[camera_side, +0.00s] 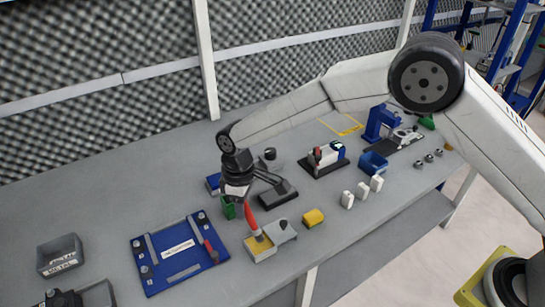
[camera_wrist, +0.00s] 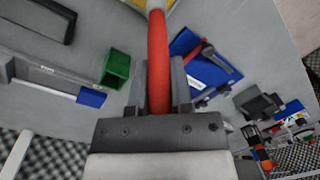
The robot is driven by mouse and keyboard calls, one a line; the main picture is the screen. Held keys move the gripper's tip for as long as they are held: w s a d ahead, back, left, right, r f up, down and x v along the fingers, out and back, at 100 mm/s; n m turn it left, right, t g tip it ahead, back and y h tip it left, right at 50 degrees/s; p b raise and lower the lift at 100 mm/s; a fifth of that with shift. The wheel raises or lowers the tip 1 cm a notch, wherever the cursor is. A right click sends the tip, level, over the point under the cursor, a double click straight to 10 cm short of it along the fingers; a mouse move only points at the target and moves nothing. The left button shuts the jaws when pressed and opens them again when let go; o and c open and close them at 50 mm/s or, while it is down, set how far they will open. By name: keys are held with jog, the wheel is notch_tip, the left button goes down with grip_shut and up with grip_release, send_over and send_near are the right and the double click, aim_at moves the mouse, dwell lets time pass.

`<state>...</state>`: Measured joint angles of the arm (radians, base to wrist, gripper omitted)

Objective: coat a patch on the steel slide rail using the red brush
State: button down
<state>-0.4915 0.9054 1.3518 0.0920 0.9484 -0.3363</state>
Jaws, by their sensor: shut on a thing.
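My gripper (camera_side: 240,190) is shut on the red brush (camera_side: 251,220) and holds it tip down. In the wrist view the red handle (camera_wrist: 158,55) runs between my fingers. The lower end of the brush is at or just above the open grey tray (camera_side: 262,257) with yellow contents; I cannot tell whether it touches. Left of the tray lies a blue board (camera_side: 178,268) carrying grey metal strips (camera_side: 150,248), a pale label and a red-handled tool (camera_side: 210,250). I cannot tell for sure which strip is the steel slide rail. The board also shows in the wrist view (camera_wrist: 205,65).
A yellow sponge (camera_side: 313,217) lies right of the tray, with several white bottles (camera_side: 362,192) beyond. A green container (camera_side: 228,208) stands close beside my gripper. A grey bin (camera_side: 60,255) is at far left. The bench between bin and blue board is clear.

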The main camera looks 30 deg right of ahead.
jog(key=shift+f, duration=0.65)
dwell(1.4)
jog(key=shift+r, duration=0.1)
jog(key=shift+r, duration=3.45)
jog(key=s+d+f+m, duration=0.1)
jog(key=s+d+m, duration=0.2)
jog(key=d, duration=0.6)
jog(key=s+d+m, duration=0.2)
jog(key=d+m, duration=0.1)
jog(key=d, duration=0.6)
jog(key=s+d+f+m, duration=0.1)
jog(key=s+d+m, duration=0.2)
jog(key=d, duration=0.6)
jog(key=w+a+r+t+y, duration=0.1)
jog(key=w+a+r+t, duration=0.1)
jog(key=w+a, duration=0.4)
jog(key=w+a+r+m+t+y, duration=0.1)
jog(key=w+a+r, duration=0.4)
jog(key=w, duration=0.6)
jog(key=shift+a+t+y, duration=0.7)
jog(key=shift+a+t, duration=0.2)
jog(key=shift+a, duration=0.35)
jog(key=shift+f, duration=0.1)
